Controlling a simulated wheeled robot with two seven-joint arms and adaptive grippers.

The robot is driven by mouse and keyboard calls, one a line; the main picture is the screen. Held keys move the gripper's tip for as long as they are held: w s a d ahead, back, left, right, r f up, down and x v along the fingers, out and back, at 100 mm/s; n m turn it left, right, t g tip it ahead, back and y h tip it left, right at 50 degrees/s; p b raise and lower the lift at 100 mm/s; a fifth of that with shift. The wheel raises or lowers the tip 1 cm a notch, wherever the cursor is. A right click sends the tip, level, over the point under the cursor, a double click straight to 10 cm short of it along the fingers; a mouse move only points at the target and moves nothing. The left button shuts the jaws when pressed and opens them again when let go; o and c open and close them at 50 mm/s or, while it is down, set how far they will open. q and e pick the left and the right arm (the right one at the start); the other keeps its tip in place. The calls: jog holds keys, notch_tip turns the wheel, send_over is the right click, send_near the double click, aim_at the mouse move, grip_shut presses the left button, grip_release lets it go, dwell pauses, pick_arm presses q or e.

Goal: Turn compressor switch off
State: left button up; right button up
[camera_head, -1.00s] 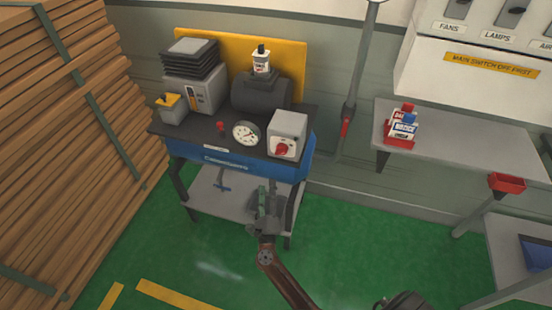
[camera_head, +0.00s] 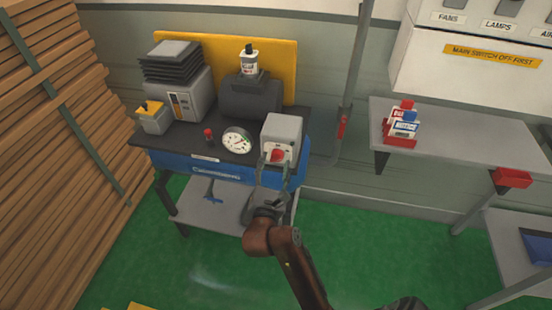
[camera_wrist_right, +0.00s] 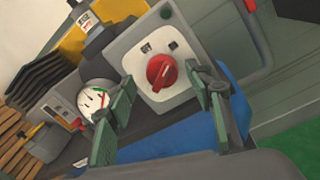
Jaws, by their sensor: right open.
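The compressor switch is a red rotary knob (camera_head: 277,156) on the front of a grey box (camera_head: 283,130) at the right end of the blue compressor bench (camera_head: 225,175). In the right wrist view the red knob (camera_wrist_right: 161,72) sits on a pale plate, its grip tilted. My right gripper (camera_head: 274,170) is just in front of the box, close below the knob. My left gripper is not in view.
A white gauge (camera_head: 237,140) and a small red knob (camera_head: 209,134) stand left of the box. A dark cylinder (camera_head: 250,100) with a bottle on it is behind. Stacked planks (camera_head: 60,170) fill the left. A grey shelf (camera_head: 455,135) is at right. Green floor is free in front.

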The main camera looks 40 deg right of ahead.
jog(key=shift+w+d, duration=0.4)
jog(key=shift+w, duration=0.15)
jog(key=shift+s+d, duration=0.1)
jog(key=shift+d, duration=0.1)
jog(key=shift+c, duration=0.7)
jog(key=c, duration=1)
